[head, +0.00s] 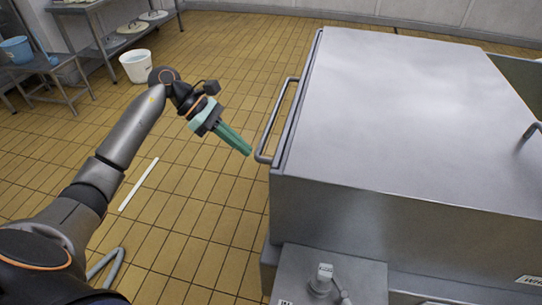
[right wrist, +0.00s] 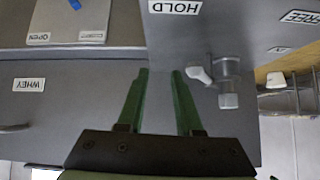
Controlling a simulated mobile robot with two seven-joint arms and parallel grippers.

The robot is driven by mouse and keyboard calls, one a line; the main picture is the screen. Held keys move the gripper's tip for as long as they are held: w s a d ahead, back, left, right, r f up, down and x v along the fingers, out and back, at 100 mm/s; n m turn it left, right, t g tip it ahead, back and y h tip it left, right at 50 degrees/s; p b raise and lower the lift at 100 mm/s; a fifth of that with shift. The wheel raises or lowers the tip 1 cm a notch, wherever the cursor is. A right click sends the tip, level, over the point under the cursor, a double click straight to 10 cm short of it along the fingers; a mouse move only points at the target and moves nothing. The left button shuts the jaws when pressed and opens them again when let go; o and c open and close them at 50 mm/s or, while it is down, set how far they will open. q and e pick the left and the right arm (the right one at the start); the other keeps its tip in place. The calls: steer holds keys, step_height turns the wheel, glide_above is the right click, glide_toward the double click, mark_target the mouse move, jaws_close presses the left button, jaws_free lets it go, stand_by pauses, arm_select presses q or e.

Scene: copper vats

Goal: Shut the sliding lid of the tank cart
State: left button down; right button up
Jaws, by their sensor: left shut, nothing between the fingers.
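The tank cart (head: 400,205) is a large grey metal box filling the right of the head view. A flat grey lid (head: 400,90) covers most of its visible top. A dark opening (head: 522,78) shows beyond the lid at the far right. A bar handle (head: 530,131) stands at the right picture edge, partly cut off. A long rail (head: 276,125) runs along the cart's left side. My left gripper (head: 249,152) is shut and empty, just left of the rail's near end. My right gripper (right wrist: 161,73) is open and empty in the right wrist view.
A small box with a knob (head: 322,281) sticks out at the cart's near side. The right wrist view shows a grey lever (right wrist: 200,75) and labels HOLD (right wrist: 174,7), FREE (right wrist: 300,17) and WHEY (right wrist: 29,85). A white bucket (head: 136,66) stands on the tiled floor. Steel tables stand at the back left.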

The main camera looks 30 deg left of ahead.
mark_target(284, 170)
arm_select(q)
steer(key=d+f, duration=0.1)
steer(key=w+d+p, duration=0.1)
steer(key=d, duration=0.1)
steer(key=d+f, duration=0.1)
steer(key=d, duration=0.1)
steer(key=shift+w+d+f+p, duration=0.2)
steer(key=shift+f+p, duration=0.1)
steer(key=shift+w+d+f, duration=0.15)
steer(key=shift+w+d, duration=0.05)
steer(key=shift+d, duration=0.55)
steer(key=shift+d, duration=0.1)
